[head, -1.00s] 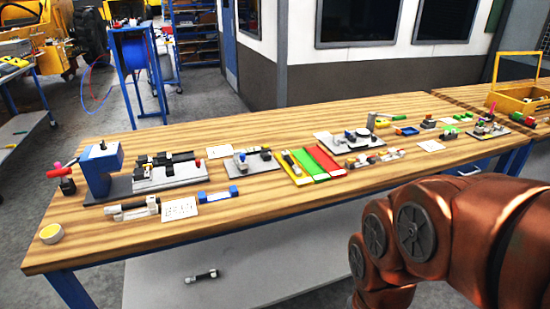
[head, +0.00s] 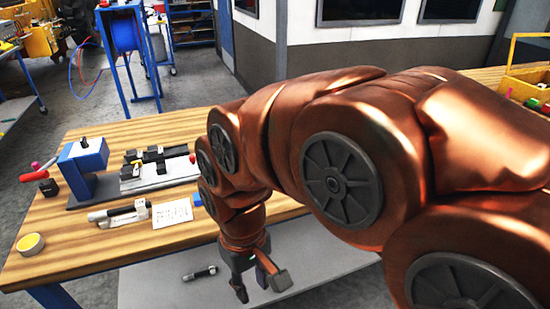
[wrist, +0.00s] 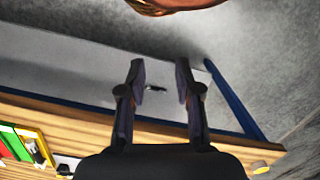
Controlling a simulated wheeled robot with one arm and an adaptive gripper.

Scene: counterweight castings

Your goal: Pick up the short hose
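A short dark hose (head: 200,273) with pale ends lies on the grey lower shelf under the bench, left of my gripper in the head view. In the wrist view a small dark piece that looks like the same hose (wrist: 155,88) shows between my fingers, some way beyond them. My gripper (head: 262,284) hangs in front of the bench's front edge, apart from the hose. Its two fingers stand wide apart and empty in the wrist view (wrist: 160,72).
The wooden bench top (head: 75,225) overhangs the lower shelf (head: 150,290). A blue bench leg (wrist: 232,95) shows beside the shelf in the wrist view.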

